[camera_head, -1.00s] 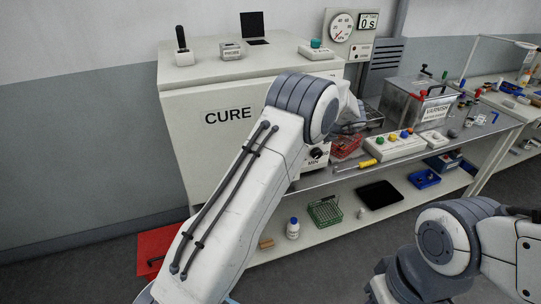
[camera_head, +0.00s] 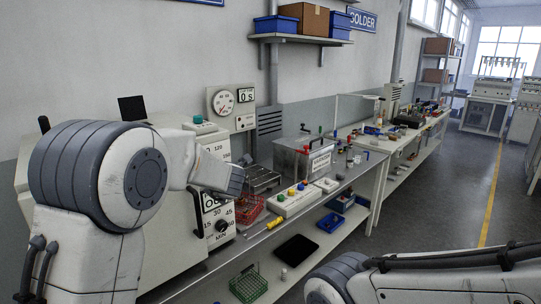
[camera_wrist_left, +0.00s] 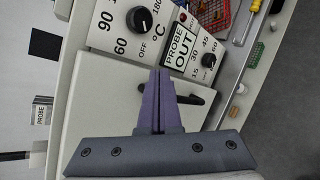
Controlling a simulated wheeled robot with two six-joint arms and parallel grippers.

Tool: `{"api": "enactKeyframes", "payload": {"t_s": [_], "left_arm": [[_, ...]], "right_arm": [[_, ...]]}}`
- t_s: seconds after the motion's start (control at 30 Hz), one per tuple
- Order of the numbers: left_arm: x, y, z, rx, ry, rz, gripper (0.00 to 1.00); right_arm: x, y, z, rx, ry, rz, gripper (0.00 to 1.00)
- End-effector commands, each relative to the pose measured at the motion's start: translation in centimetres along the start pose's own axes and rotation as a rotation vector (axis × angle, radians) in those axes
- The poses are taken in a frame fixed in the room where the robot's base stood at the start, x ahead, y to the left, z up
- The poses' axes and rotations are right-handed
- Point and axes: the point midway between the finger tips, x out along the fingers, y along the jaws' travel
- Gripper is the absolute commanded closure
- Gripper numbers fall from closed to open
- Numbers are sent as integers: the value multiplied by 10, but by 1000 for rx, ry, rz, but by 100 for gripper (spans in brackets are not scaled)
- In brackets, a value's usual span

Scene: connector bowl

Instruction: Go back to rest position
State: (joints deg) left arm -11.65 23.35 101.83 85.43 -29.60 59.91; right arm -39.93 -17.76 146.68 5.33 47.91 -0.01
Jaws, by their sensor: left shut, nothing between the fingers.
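My left arm reaches in from the left in the head view, its wrist end in front of the cure oven (camera_head: 165,235). My left gripper (camera_wrist_left: 160,75) is shut and empty in the left wrist view. Its purple fingers lie together over the oven's pale front, near the dark handle (camera_wrist_left: 190,98) and below the dials; I cannot tell whether they touch it. My right arm shows only as links along the bottom right edge of the head view, and its gripper is not in view.
The bench holds a red basket (camera_head: 248,209), a button box (camera_head: 295,199) and a varnish tank (camera_head: 303,158). A green rack (camera_head: 248,284), a black tray (camera_head: 296,250) and a blue bin (camera_head: 331,222) are on the lower shelf. The floor at right is open (camera_head: 450,210).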

Motion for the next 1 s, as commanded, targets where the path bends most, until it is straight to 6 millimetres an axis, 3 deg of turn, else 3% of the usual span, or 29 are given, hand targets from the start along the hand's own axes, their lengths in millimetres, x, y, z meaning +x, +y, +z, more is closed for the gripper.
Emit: {"api": "enactKeyframes", "payload": {"t_s": [0.17, 0.3, 0.4, 0.6, 0.87, 1.0], "left_arm": [[-32, -37, -32, 737, -185, -168, 100], [-71, -82, -87, 1295, -335, -341, 100], [-97, -106, -130, 1602, -433, -457, 100], [-139, -130, -198, 1996, -588, -638, 100], [-184, -141, -270, 2339, -766, -837, 100], [-208, -156, -255, 2414, -870, -838, 100]], "right_arm": [[0, 0, 0, 0, 0, 0, 60], [0, 0, 0, 0, 0, 0, 60], [0, 0, 0, 0, 0, 0, 60], [0, 0, 0, 0, 0, 0, 60], [0, 0, 0, 0, 0, 0, 60], [0, 0, 0, 0, 0, 0, 60]]}}
